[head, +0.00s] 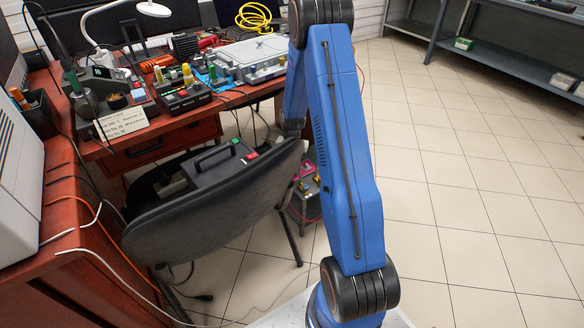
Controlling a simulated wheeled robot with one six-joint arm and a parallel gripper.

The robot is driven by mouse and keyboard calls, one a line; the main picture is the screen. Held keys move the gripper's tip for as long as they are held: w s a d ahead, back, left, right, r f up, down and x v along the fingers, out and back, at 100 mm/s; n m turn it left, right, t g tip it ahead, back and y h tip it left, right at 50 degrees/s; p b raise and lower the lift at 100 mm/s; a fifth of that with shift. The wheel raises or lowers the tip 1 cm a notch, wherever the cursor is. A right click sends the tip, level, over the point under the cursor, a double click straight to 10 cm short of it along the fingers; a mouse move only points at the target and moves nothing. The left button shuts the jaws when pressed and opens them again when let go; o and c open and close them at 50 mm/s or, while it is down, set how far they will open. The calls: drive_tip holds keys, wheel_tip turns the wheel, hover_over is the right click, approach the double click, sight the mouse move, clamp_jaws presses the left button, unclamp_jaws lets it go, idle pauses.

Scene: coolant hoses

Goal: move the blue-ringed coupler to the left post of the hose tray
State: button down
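I cannot make out a blue-ringed coupler in the head view. A low grey unit (305,192) stands on the floor behind the chair, with small brass-coloured and pink parts on it. My arm and the chair partly hide it, and I cannot tell whether it is the hose tray or see a left post. My blue arm rises through the middle of the view and leaves the top edge. My gripper is out of view.
A cluttered red-brown desk (172,128) fills the left, with a lamp, devices and cables. A black chair (215,215) stands in front of it. Loose cables hang at the lower left. Tiled floor (460,200) is clear on the right, up to grey shelves (510,62).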

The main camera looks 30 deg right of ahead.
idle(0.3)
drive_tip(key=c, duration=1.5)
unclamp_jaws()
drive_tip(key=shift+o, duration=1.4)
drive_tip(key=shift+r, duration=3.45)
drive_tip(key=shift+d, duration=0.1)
